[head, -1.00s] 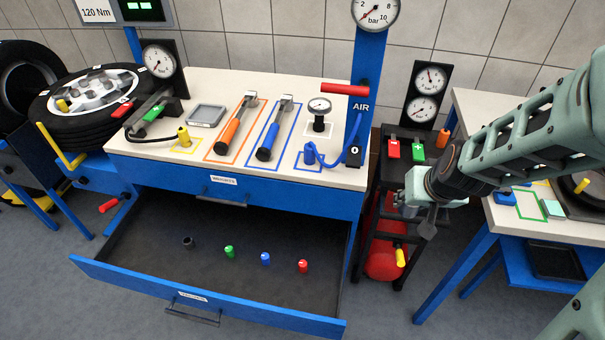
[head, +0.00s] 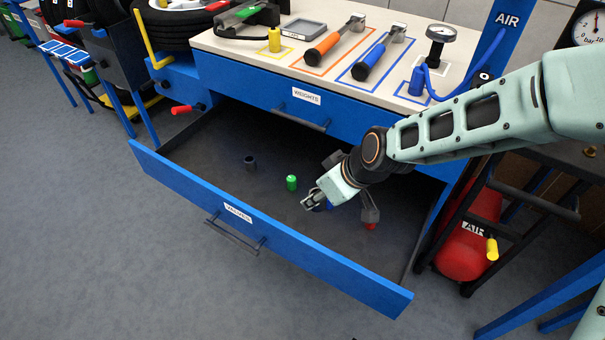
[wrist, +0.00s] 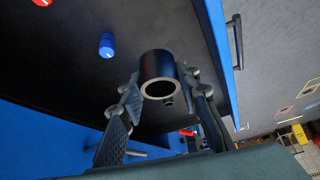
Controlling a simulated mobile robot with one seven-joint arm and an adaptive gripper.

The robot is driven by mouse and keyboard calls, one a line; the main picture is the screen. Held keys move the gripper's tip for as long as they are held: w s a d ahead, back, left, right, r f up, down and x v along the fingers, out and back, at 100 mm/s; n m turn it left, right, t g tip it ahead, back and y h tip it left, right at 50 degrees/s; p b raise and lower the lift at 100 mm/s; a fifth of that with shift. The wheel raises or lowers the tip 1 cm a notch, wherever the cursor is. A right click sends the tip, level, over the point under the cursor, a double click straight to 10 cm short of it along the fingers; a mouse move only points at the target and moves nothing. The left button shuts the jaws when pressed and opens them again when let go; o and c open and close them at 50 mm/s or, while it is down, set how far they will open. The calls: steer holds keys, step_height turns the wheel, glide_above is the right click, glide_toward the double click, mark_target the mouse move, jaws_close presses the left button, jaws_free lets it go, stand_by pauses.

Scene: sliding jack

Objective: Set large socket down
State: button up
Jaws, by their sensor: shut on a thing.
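The large socket (wrist: 157,66) is a dark, hollow cylinder. In the wrist view it sits between the two ridged fingers of my gripper (wrist: 161,82), with its open end facing the camera. My gripper is shut on it. In the head view my gripper (head: 313,199) is over the open lower drawer (head: 215,140), towards its right half. The held socket cannot be made out clearly there. Its height above the drawer floor is hard to judge.
The drawer's front panel (head: 300,260) borders the space. The upper drawer (head: 270,92) is shut.

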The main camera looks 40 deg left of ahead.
steer(key=shift+s+a+f+n, duration=0.3)
steer(key=shift+s+a+f, duration=0.25)
steer(key=shift+a, duration=0.1)
steer(key=w+d+f+b, duration=0.2)
steer(key=w+d+f, duration=0.25)
steer(key=w, duration=0.35)
steer(key=b, duration=0.2)
glide_above(349, 218)
steer(key=d, duration=0.2)
steer(key=f, duration=0.5)
steer(key=shift+s, duration=0.2)
steer(key=shift+w+d+f, duration=0.1)
steer(key=shift+w+f, duration=0.05)
steer(key=shift+f, duration=1.45)
steer(key=shift+b, duration=0.3)
steer(key=shift+f, duration=0.2)
steer(key=o, duration=1.2)
steer(key=shift+r, duration=0.1)
